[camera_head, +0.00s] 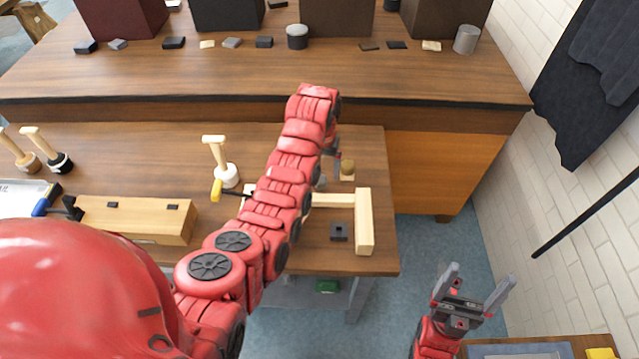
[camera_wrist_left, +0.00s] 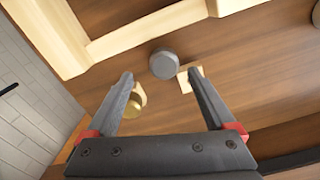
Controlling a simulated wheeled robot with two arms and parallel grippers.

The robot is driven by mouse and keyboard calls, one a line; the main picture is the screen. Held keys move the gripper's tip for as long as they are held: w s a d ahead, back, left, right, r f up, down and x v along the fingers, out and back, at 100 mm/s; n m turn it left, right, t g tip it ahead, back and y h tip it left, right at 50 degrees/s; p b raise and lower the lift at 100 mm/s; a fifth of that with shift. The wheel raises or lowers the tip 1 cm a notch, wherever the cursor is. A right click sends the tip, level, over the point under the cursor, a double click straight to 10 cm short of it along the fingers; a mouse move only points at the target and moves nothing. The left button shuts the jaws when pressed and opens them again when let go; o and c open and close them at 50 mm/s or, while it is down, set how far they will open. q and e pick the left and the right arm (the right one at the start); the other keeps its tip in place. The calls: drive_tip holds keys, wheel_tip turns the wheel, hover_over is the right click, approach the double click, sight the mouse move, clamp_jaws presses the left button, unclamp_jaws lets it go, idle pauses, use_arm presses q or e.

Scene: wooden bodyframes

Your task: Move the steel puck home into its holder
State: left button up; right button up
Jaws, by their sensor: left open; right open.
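In the left wrist view, the steel puck (camera_wrist_left: 164,63), a short grey cylinder, stands on the brown tabletop near a pale wooden frame. A pale square piece (camera_wrist_left: 184,80), possibly its holder, lies just beside it, partly covered by a finger. My left gripper (camera_wrist_left: 160,74) is open and empty, with the puck near the gap between its fingertips. In the head view, my left arm hides most of this gripper (camera_head: 331,160) and much of the puck area. My right gripper (camera_head: 476,282) is open and empty, off the table at lower right.
A brass puck (camera_head: 347,166) sits on a pale block; it shows by the left finger in the wrist view (camera_wrist_left: 136,103). A wooden mallet (camera_head: 219,158) stands left of my arm.

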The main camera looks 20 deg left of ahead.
sight(320, 178)
use_arm(q)
drive_tip(key=f, duration=0.1)
drive_tip(key=f+p, duration=0.2)
drive_tip(key=f, duration=0.1)
drive_tip(key=shift+s+a+f, duration=0.1)
drive_tip(key=shift+s+a, duration=0.05)
drive_tip(key=shift+a, duration=0.2)
drive_tip(key=shift+f, duration=0.2)
clamp_jaws()
